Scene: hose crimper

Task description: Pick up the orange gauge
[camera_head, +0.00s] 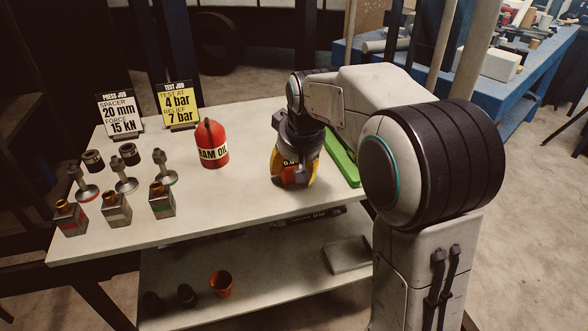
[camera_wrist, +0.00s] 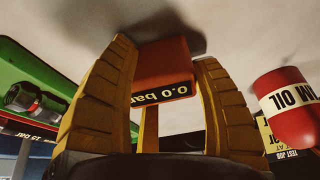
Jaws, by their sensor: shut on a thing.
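The orange gauge (camera_wrist: 164,68) is a small box with a black label reading 0.0 bar. In the wrist view it sits between the two yellow fingers of my gripper (camera_wrist: 168,95), which is shut on it. In the head view my gripper (camera_head: 292,180) points down at the right part of the white table, and only a little of the gauge (camera_head: 289,165) shows between the fingers. The fingers hide most of it there. I cannot tell whether the gauge touches the table.
A red RAM OIL bottle (camera_head: 212,146) stands left of my gripper. A green tray (camera_head: 341,158) lies close on the right. Several metal fittings and blocks (camera_head: 116,208) stand at the left of the table (camera_head: 235,205), with two sign cards behind. A blue bench (camera_head: 425,88) is farther back.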

